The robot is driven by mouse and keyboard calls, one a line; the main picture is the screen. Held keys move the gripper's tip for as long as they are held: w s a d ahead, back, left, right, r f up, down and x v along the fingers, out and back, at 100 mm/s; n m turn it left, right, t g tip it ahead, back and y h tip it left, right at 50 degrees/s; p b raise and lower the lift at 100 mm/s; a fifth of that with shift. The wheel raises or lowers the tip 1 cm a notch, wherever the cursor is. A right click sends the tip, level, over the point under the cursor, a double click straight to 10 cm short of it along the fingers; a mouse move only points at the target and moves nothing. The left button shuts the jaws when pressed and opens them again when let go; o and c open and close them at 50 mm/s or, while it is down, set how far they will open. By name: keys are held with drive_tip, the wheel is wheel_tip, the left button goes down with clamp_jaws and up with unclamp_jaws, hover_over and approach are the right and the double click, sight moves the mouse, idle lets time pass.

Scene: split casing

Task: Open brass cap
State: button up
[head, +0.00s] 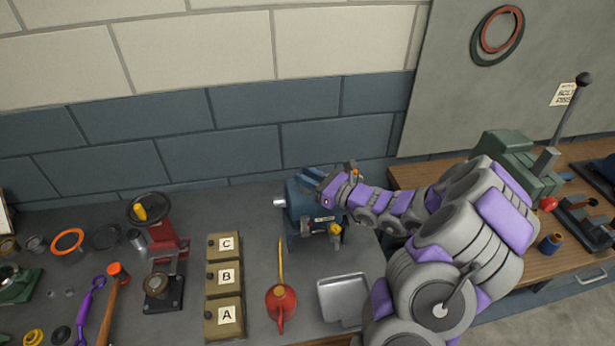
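A blue casing (301,213), like a small pump or motor, stands on the grey bench with a light metal shaft end on its left side. A small brass-yellow part (335,229) sits low on its front right; it may be the brass cap, but it is too small to be sure. My purple and grey arm reaches in from the right. My gripper (332,192) is at the upper right of the casing, above the brass-yellow part and apart from it in the picture. Its fingers are too small to tell open from shut, or whether they touch the casing.
A red oil can (281,300) and a metal tray (343,294) stand in front of the casing. Boxes marked A (226,317), B (226,277) and C (226,244) are to its left.

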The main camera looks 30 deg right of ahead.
clamp_jaws()
